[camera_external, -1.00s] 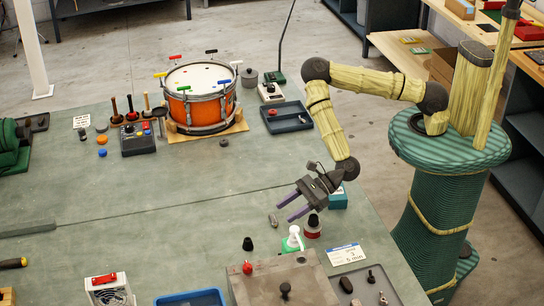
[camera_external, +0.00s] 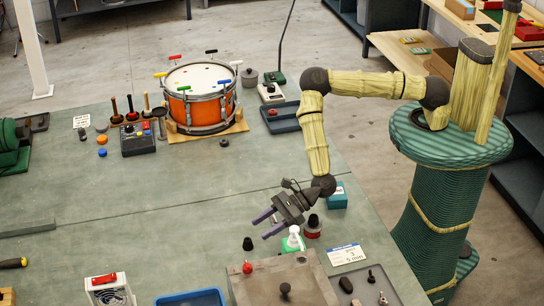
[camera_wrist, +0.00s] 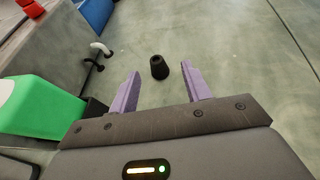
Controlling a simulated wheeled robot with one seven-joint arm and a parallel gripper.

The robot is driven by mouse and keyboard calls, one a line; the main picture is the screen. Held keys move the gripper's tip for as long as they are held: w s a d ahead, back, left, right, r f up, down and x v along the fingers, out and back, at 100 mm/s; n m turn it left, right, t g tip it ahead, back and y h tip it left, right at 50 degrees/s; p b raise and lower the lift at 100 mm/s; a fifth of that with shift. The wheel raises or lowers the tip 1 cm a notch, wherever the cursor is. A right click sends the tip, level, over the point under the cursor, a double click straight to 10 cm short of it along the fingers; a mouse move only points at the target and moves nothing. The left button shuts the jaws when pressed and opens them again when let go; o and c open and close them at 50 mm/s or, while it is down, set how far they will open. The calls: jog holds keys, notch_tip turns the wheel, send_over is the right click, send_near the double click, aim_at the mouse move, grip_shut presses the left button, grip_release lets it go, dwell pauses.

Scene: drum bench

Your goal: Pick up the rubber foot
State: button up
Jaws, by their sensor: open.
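The rubber foot (camera_external: 248,244) is a small black cone-shaped piece standing upright on the bench's front part, just behind the grey box. In the wrist view the rubber foot (camera_wrist: 159,67) shows beyond and between the two purple fingertips, with bench surface visible on both sides of it. My gripper (camera_external: 265,226) is open and empty. It hangs above the bench, up and to the right of the foot in the external view, apart from it.
A green-and-white bottle (camera_external: 293,240) and a dark red, black-topped pot (camera_external: 312,229) stand close right of my gripper. A grey box (camera_external: 265,285) with a red knob lies in front. A blue tray (camera_external: 190,299) is at front left. The bench left of the foot is clear.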

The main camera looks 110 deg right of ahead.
aim_at(250, 239)
jog(key=shift+p+x, duration=0.3)
jog(key=shift+x, duration=1.45)
jog(key=shift+a+p+x, duration=0.1)
jog(key=shift+p+x, duration=0.35)
jog(key=shift+x, duration=0.45)
jog(key=shift+a+p+x, duration=0.15)
jog(key=shift+p+x, duration=0.3)
jog(key=shift+x, duration=0.4)
jog(key=shift+w+a+f, duration=0.15)
jog(key=shift+w+f, duration=0.4)
jog(key=shift+w, duration=0.1)
jog(key=c, duration=1)
